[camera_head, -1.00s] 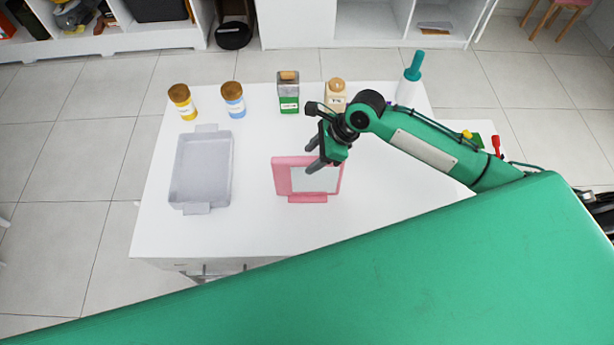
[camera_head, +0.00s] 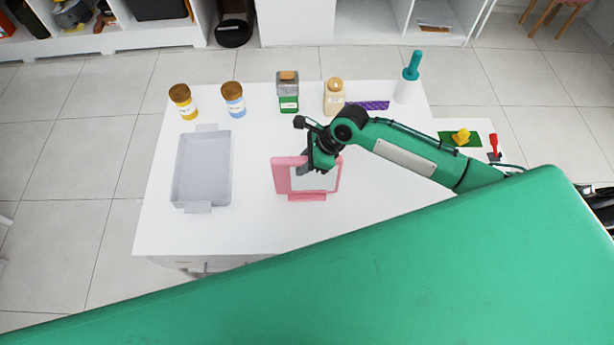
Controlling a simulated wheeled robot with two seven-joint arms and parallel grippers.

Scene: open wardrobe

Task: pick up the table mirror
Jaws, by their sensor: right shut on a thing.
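The table mirror (camera_head: 281,179) has a pink frame and a pale glass. It stands upright on its pink foot near the middle of the white table. The fingers cover part of the frame and the glass. My left gripper is not in view.
A grey tray (camera_head: 176,185) lies left of the mirror. The table front is clear.

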